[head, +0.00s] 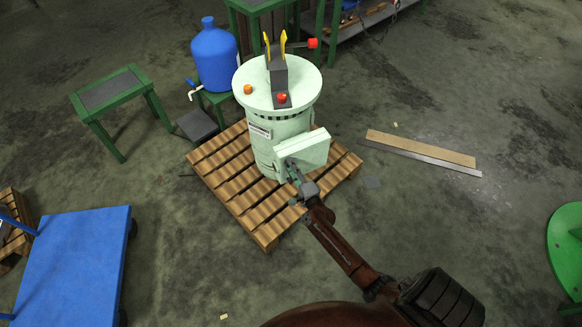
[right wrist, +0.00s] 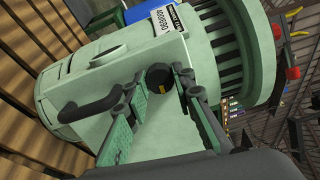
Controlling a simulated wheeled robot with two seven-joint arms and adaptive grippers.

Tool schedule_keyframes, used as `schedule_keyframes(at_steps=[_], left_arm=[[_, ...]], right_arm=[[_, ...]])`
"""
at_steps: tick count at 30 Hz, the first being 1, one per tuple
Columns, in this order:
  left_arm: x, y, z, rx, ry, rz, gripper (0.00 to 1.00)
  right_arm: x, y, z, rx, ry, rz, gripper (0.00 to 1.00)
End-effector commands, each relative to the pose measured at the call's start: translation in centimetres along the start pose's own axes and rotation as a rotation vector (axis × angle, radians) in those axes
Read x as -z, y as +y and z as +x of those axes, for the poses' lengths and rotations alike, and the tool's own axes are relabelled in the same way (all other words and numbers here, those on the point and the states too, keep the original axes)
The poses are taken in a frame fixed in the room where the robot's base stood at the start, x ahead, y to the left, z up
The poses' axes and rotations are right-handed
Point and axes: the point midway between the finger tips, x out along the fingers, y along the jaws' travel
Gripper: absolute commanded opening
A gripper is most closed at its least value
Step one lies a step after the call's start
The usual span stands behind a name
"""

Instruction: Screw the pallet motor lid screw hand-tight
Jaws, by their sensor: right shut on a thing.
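The pale green motor (head: 262,150) stands upright on the wooden pallet (head: 232,196). Its box-shaped lid (head: 305,147) sticks out from its front right side, and the lid shows large in the right wrist view (right wrist: 150,125). The black round lid screw (right wrist: 158,77), with a small yellow mark, sits at the lid face. My right gripper (head: 292,170) reaches the lid from below right. In the right wrist view its two green fingers (right wrist: 157,82) stand on both sides of the screw, shut on it. The screw is hidden in the head view. My left gripper is not in view.
A black curved handle or cable (right wrist: 88,110) lies beside the fingers. A blue water bottle (head: 214,55) stands behind the motor, a green table (head: 108,92) to the left and a blue cart (head: 70,265) at lower left. Flat planks (head: 420,148) lie right; floor around is mostly clear.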

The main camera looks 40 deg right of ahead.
Motion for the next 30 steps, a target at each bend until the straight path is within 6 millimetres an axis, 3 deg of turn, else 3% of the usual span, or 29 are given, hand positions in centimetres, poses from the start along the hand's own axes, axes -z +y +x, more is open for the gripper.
schedule_keyframes(at_steps=[12,27,28,30], left_arm=[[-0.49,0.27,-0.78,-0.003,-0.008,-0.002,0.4],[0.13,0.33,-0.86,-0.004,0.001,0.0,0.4],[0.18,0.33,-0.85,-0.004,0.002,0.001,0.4],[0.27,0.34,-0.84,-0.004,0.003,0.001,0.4]], right_arm=[[-0.09,0.11,-0.03,-0.003,-0.002,0.161,0.0],[-0.09,0.1,-0.03,-0.003,-0.002,0.175,0.0],[-0.09,0.1,-0.03,-0.003,-0.002,0.175,0.25],[-0.08,0.09,-0.03,-0.002,-0.001,0.175,0.3]])
